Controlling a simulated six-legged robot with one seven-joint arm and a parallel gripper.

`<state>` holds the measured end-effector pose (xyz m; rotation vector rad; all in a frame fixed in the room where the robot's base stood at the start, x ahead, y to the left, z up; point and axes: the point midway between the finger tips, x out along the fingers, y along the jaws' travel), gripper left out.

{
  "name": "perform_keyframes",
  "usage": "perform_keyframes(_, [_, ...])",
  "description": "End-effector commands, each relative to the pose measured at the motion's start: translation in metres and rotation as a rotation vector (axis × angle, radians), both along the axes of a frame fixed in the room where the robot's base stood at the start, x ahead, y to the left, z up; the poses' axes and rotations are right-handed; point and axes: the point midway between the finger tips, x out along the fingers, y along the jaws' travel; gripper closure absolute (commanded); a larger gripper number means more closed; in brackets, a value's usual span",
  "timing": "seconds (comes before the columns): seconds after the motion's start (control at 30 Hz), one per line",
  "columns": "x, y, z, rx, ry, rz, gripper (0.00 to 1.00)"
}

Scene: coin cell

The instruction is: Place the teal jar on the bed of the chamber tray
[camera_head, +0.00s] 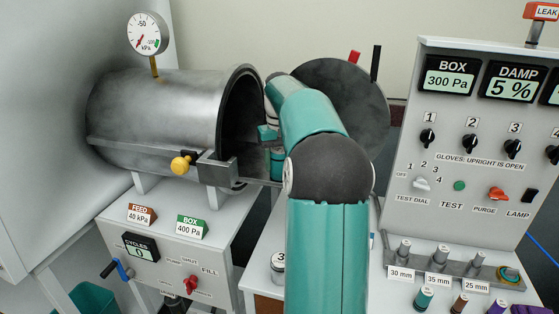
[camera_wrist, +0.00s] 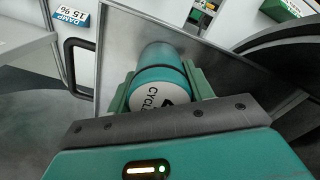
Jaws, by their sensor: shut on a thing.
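The teal jar (camera_wrist: 160,78) is between the green fingers of my gripper (camera_wrist: 158,84) in the wrist view. Its white end, with dark lettering starting "CYC", faces the camera. My gripper is shut on it. A grey metal surface with a raised edge, seemingly the chamber tray (camera_wrist: 118,40), lies behind the jar; I cannot tell whether they touch. In the head view, the steel chamber (camera_head: 165,110) is open at its right end. A teal piece, seemingly the jar (camera_head: 277,160), shows at its mouth, partly hidden by my arm.
The round chamber door (camera_head: 345,95) stands open behind my arm. A yellow-knobbed latch (camera_head: 181,165) sits at the chamber's front. A control panel (camera_head: 480,140) stands at the right, with several small jars before it. A jar marked 3 (camera_head: 278,268) stands beside my arm.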

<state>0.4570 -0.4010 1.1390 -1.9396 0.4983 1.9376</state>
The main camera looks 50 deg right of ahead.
Motion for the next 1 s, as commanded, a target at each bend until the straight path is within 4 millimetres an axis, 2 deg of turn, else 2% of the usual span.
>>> perform_keyframes(0.27, [0.000, 0.000, -0.003, 0.000, 0.001, 0.000, 0.73])
perform_keyframes(0.3, [0.000, 0.000, -0.003, 0.000, 0.001, 0.000, 0.41])
perform_keyframes(0.37, [0.000, 0.000, -0.003, 0.000, 0.001, 0.000, 0.29])
perform_keyframes(0.4, [0.000, 0.000, -0.003, 0.000, 0.001, 0.000, 0.27])
perform_keyframes(0.77, [0.000, 0.000, 0.003, 0.000, -0.001, 0.000, 0.27])
perform_keyframes(0.87, [0.001, 0.000, 0.016, -0.002, -0.001, 0.000, 0.27])
perform_keyframes(1.0, [0.001, 0.000, 0.044, -0.003, -0.002, 0.000, 0.27])
